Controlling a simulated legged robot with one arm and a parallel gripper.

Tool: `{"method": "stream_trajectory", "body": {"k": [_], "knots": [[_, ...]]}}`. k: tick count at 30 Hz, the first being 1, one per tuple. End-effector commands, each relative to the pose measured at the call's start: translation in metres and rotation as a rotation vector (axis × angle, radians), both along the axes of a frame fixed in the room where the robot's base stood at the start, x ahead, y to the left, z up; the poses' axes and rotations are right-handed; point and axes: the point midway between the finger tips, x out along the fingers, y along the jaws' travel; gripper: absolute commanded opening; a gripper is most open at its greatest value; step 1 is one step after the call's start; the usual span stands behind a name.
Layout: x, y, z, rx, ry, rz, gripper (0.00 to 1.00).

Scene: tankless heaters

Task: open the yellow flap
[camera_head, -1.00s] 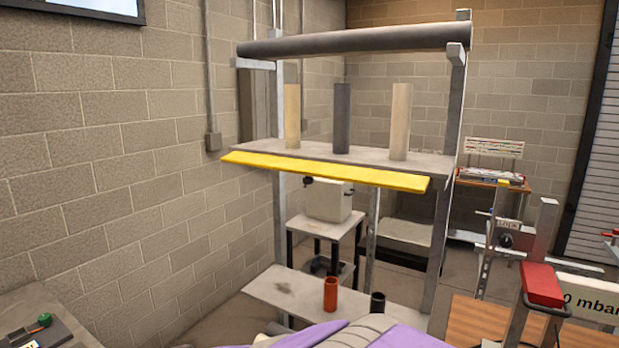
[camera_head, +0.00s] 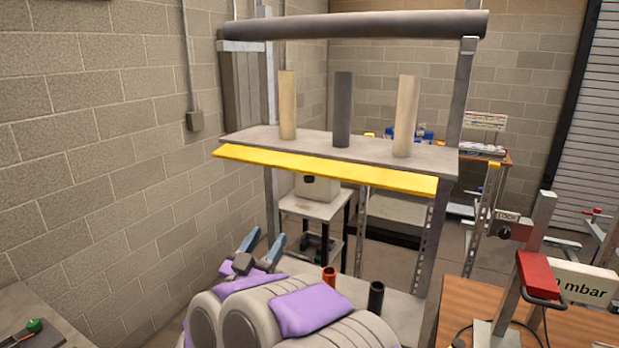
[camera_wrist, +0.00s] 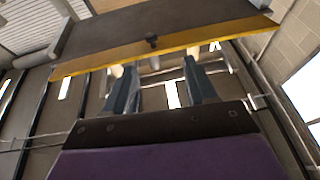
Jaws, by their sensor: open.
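The yellow flap (camera_head: 325,170) is a long narrow strip along the front edge of the grey upper shelf (camera_head: 350,145) of a metal rack. In the wrist view the yellow flap (camera_wrist: 165,54) crosses the upper part of the picture, with a small dark knob (camera_wrist: 152,41) beside it. My gripper (camera_head: 264,243) is below and in front of the flap's left half, apart from it. Its two blue-grey fingers are spread and empty; they also show in the wrist view (camera_wrist: 162,85), pointing up toward the flap.
Three upright cylinders (camera_head: 342,110) stand on the shelf under a thick dark roller (camera_head: 355,25). An orange cup (camera_head: 329,277) and a black cup (camera_head: 376,297) stand on the lower shelf. A brick wall (camera_head: 95,120) is at left; a bench with a red-topped clamp (camera_head: 541,275) is at right.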

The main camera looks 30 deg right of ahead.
Motion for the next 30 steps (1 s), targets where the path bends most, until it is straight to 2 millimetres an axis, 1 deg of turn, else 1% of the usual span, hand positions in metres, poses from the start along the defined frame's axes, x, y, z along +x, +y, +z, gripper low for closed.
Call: {"method": "stream_trajectory", "body": {"k": [4,8,14,27,30], "knots": [[-0.008,-0.004,0.005,-0.041,-0.014,-0.055,0.56],[-0.004,-0.012,0.009,-0.044,-0.017,-0.065,0.56],[0.015,-0.038,0.022,-0.045,-0.022,-0.068,0.56],[0.064,-0.099,0.055,-0.044,-0.021,-0.064,0.56],[0.074,-0.110,0.061,-0.045,-0.019,-0.061,0.56]]}}
